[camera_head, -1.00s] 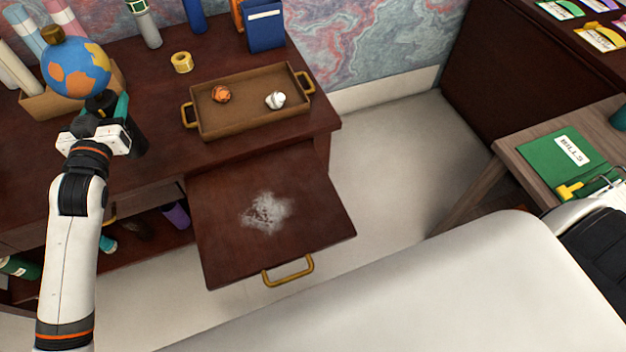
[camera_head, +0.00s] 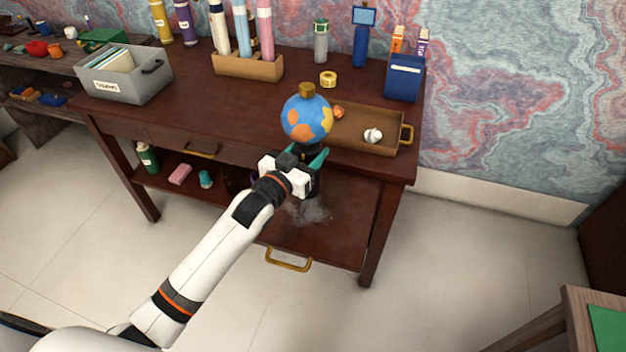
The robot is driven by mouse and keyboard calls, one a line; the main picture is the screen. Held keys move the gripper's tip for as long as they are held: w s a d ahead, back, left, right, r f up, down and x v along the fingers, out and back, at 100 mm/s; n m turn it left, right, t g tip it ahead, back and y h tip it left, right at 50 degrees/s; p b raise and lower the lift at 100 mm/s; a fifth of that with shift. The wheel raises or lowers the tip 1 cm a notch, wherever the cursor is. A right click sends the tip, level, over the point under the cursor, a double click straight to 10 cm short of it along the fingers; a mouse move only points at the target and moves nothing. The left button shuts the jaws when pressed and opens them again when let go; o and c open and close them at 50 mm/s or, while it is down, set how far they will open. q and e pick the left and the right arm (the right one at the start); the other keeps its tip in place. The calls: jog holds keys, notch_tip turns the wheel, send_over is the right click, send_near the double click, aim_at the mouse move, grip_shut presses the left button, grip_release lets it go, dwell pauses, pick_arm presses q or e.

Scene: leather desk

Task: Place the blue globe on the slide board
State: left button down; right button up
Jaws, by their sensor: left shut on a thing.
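The blue globe (camera_head: 300,119) has orange and yellow land patches, a brown cap on top and a dark base. My left gripper (camera_head: 312,157) is shut on its dark lower part and holds it upright. In the picture, the globe's ball overlaps the desktop and the left end of the tray, while its base overlaps the pulled-out slide board. The dark brown slide board (camera_head: 347,218) has a pale powdery patch and a brass handle at its front. My gripper and forearm cover its left part. I cannot tell whether the base touches the board. My right gripper is out of view.
A brown tray (camera_head: 384,150) with a white ball and an orange lump sits on the desk (camera_head: 205,105), behind the board. A tape roll, a blue box, a tube holder and a grey file bin stand farther back. Open floor lies in front.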

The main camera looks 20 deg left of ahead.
pick_arm(q)
jog(key=shift+d+f, duration=0.1)
jog(key=shift+f, duration=2.45)
jog(key=shift+f, duration=0.2)
jog(key=c, duration=0.6)
grip_release()
jog(key=shift+s+r, duration=0.1)
jog(key=shift+r, duration=0.1)
jog(key=b+v, duration=0.1)
jog(key=v, duration=1.1)
jog(key=shift+f, duration=0.1)
